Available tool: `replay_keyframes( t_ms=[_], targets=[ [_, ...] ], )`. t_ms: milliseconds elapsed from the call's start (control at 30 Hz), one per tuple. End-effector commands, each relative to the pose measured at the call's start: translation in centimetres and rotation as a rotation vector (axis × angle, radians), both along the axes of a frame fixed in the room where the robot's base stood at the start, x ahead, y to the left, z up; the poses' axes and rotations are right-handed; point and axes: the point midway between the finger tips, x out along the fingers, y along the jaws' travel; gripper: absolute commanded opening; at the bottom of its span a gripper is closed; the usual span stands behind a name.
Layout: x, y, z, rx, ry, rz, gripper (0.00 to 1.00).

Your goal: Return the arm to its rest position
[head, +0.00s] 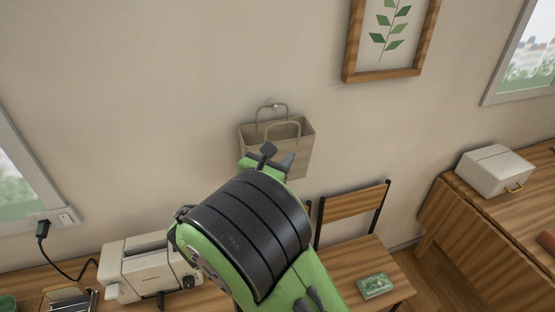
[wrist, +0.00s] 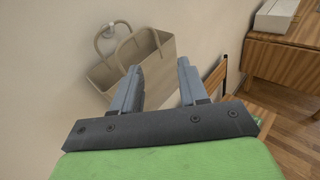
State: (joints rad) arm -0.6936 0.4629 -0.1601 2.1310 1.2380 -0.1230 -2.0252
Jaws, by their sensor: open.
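My green and black arm reaches up from the bottom middle of the head view. My gripper (head: 277,158) is at its far end, in front of the lower part of a beige bag (head: 304,150). In the wrist view my gripper (wrist: 158,85) shows two grey fingers spread apart with nothing between them. The bag (wrist: 155,50) hangs by one handle from a wall hook (wrist: 118,30), just beyond the left finger. Whether the finger touches the bag, I cannot tell.
A wooden chair (head: 350,203) stands right of my arm, with a green packet (head: 375,285) on its seat. A cream appliance (head: 150,268) is at lower left. A white box (head: 495,170) sits on a wooden cabinet (head: 455,225) at right. A framed plant picture (head: 392,40) hangs above.

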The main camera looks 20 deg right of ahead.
Motion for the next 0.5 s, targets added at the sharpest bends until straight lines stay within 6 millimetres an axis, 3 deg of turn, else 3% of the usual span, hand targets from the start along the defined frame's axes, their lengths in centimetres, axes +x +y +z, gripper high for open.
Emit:
replay_keyframes(
  t_ms=[167, 267, 400, 500],
  targets=[
    [-0.5, 0.3, 0.2, 0.009, -0.003, -0.004, 0.43],
    [-1.6, -1.5, -0.4, 0.171, -0.049, -0.065, 0.43],
    [-6.3, -5.1, -2.9, 0.767, -0.228, -0.308, 0.43],
    [-10.8, -5.4, -4.3, 1.201, -0.372, -0.534, 0.43]
  ],
)
